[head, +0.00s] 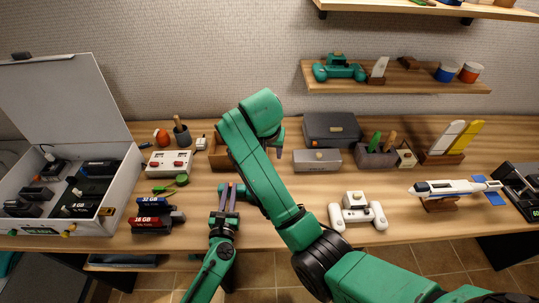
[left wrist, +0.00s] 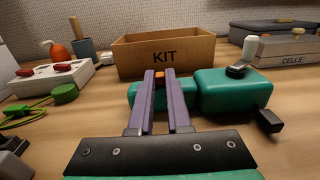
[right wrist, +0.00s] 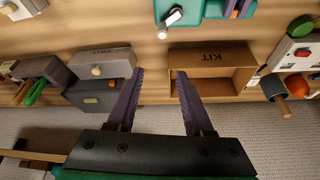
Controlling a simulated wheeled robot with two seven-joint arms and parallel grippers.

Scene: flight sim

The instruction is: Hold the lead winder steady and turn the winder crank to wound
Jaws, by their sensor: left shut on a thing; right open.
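The lead winder is a green box (left wrist: 235,92) with a crank ending in a pale upright knob (left wrist: 250,46) and a black piece at its right side. In the right wrist view the winder (right wrist: 187,8) and knob (right wrist: 171,17) show at the top edge. My left gripper (left wrist: 159,76) is shut on the winder's left part, with an orange bit between its fingertips. It also shows in the head view (head: 229,190). My right gripper (right wrist: 160,72) is open and empty, short of the knob. In the head view my right arm hides the winder.
An open KIT box (left wrist: 165,52) stands behind the winder. A grey CELLS box (head: 317,160) and a dark case (head: 331,128) are to its right. A white panel with red switches (head: 169,162) and a green coil (head: 181,180) lie left. A white controller (head: 357,212) sits right.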

